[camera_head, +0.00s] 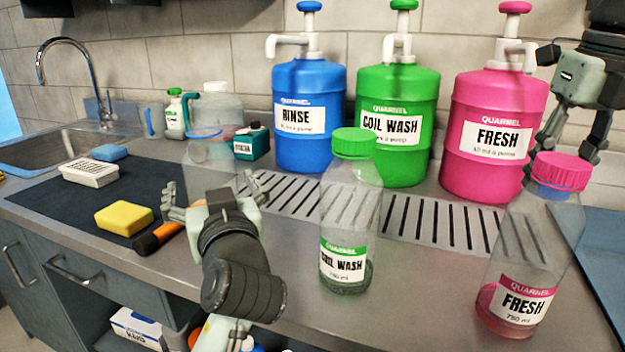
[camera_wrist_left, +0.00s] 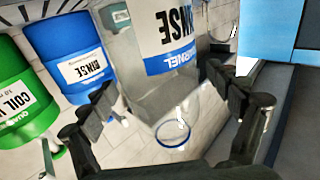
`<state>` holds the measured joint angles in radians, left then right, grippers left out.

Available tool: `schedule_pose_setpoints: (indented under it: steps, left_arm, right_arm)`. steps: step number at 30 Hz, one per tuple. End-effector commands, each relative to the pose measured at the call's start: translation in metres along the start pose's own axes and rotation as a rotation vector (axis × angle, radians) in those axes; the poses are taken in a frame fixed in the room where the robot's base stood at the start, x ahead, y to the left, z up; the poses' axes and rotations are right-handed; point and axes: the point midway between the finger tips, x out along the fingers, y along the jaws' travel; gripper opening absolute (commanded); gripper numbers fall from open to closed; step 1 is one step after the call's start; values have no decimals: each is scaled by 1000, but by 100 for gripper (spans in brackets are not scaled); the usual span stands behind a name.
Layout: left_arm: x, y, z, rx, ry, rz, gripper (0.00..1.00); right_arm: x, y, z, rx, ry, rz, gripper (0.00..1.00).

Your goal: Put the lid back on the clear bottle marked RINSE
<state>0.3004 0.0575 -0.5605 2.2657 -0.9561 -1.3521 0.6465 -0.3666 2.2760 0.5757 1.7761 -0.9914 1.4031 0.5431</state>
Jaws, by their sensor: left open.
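The clear RINSE bottle (camera_head: 208,160) stands upright on the counter, and a blue ring shows at its uncapped neck. Its lower part is hidden behind my left gripper (camera_head: 215,195). In the left wrist view the bottle's RINSE label (camera_wrist_left: 180,60) appears upside down, between the spread fingers of my left gripper (camera_wrist_left: 170,110). The gripper is open around the bottle's near side; I cannot tell whether the fingers touch it. I see no loose blue lid for certain. My right gripper (camera_head: 572,135) is at the upper right, fingers apart, partly behind the FRESH bottle's pink lid.
Clear lidded COIL WASH (camera_head: 345,265) and FRESH (camera_head: 515,305) bottles stand in front. Blue (camera_head: 309,110), green (camera_head: 398,125) and pink (camera_head: 492,135) pump jugs stand behind a slotted drain.

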Motion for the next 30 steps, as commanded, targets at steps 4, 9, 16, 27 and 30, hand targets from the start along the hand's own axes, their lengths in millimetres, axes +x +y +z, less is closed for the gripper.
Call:
schedule_pose_setpoints:
  steps: [4, 9, 16, 27, 30]
  left_arm:
    - [-4, 0, 0, 1, 1, -2, 90]
    - [-5, 0, 0, 0, 1, -2, 90]
    - [-4, 0, 0, 0, 1, -2, 90]
    - [-4, 0, 0, 0, 0, -2, 46]
    - [-4, 0, 0, 0, 1, -2, 33]
  right_arm:
    - [0, 0, 0, 0, 0, 0, 33]
    - [0, 0, 0, 0, 0, 0, 33]
    - [0, 0, 0, 0, 0, 0, 33]
    - [0, 0, 0, 0, 0, 0, 33]
    - [0, 0, 0, 0, 0, 0, 33]
